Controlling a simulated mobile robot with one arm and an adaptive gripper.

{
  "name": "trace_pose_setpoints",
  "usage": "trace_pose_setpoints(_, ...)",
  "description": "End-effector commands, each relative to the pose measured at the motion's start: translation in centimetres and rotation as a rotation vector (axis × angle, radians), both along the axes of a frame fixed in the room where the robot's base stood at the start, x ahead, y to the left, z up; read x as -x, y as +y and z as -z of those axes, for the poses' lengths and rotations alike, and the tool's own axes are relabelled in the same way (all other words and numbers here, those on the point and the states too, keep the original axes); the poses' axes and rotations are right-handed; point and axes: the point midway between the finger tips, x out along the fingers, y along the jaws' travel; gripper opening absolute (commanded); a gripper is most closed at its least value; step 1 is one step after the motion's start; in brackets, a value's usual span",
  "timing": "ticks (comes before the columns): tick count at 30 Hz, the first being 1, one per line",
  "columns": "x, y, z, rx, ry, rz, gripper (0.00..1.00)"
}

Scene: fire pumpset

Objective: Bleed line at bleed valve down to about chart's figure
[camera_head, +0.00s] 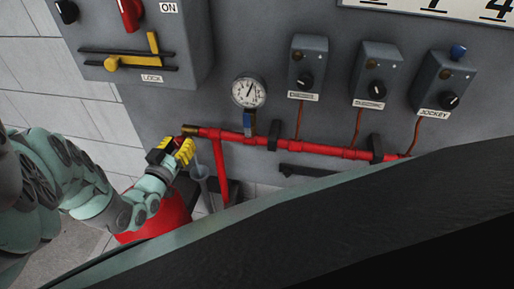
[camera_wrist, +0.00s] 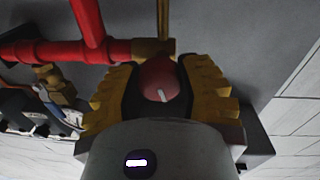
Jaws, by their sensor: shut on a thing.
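The bleed valve is a red round knob (camera_wrist: 158,80) with a white mark, on a brass fitting (camera_wrist: 150,48) at the end of the red pipe. The brass end (camera_head: 190,129) also shows in the head view. My gripper (camera_head: 184,150) has its yellow-padded fingers on both sides of the knob and is shut on it; in the wrist view the fingers (camera_wrist: 160,72) flank it. The pressure gauge (camera_head: 248,91) above the pipe has its needle pointing up and slightly right. The chart (camera_head: 440,8) is cut off at the top edge; only parts of large figures show.
The red pipe (camera_head: 270,142) runs right along the grey panel. Three grey switch boxes, one labelled JOCKEY (camera_head: 444,85), hang above it. A grey funnel (camera_head: 199,172) and a red vessel (camera_head: 160,215) are below my gripper. A box with a yellow lever (camera_head: 135,62) is upper left.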

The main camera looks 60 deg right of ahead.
Motion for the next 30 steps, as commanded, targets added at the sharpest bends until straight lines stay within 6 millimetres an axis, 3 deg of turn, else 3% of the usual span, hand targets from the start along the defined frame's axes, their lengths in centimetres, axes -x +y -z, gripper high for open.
trace_pose_setpoints(3,0.0,0.0,0.2,-0.006,0.002,-0.001,0.02)
trace_pose_setpoints(4,0.0,0.0,0.2,-0.006,0.002,-0.001,0.41)
trace_pose_setpoints(13,0.0,0.0,0.1,-0.004,0.0,0.0,0.72)
trace_pose_setpoints(23,0.0,0.3,0.1,-0.004,0.0,-0.003,0.72)
trace_pose_setpoints(30,0.4,2.0,0.2,-0.005,0.004,-0.008,0.72)
